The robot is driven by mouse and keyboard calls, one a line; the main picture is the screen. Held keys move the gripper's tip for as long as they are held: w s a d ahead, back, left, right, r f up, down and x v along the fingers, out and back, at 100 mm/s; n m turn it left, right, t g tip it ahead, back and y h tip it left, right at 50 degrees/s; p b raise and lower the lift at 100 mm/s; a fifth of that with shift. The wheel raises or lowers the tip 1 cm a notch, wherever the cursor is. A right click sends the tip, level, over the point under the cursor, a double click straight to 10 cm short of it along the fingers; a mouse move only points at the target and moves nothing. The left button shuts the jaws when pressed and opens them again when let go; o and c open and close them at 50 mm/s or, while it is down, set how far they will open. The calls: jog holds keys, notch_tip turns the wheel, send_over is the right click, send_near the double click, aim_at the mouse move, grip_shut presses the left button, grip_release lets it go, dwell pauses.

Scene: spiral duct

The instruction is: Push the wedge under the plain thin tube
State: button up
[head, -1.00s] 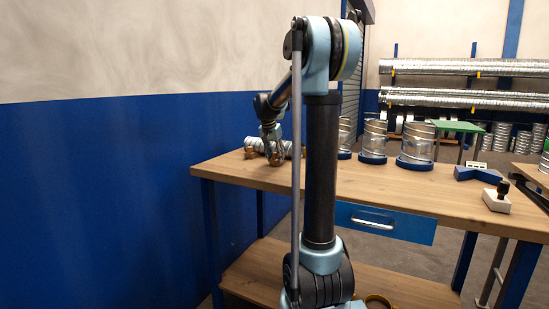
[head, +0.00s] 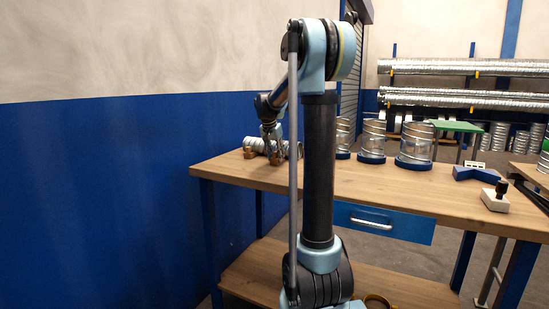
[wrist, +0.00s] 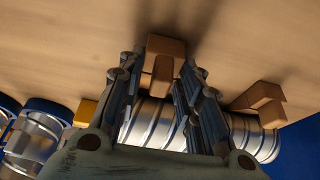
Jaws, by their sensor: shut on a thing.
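A silver, ribbed thin tube (wrist: 150,122) lies on the workbench and passes behind my fingers in the wrist view. In the head view the tube (head: 256,144) is at the bench's far left end. My gripper (wrist: 163,80) is shut on a brown wooden wedge (wrist: 165,46), held between its fingertips close to the bench top, beside the tube. My gripper (head: 271,150) looks small in the head view. A second brown wedge (wrist: 262,100) sits against the tube at right. Whether the held wedge touches the tube is hidden by the fingers.
Larger ribbed duct pieces on blue bases (head: 372,143) stand along the bench's back edge. A yellow-orange block (wrist: 86,112) is left of the tube. A blue angled piece (head: 476,173) and a white block with a black knob (head: 496,199) lie at right. The bench middle is clear.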

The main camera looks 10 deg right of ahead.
jog(key=shift+w+d, duration=0.7)
jog(key=shift+w, duration=0.2)
jog(key=o, duration=1.2)
jog(key=shift+o, duration=0.2)
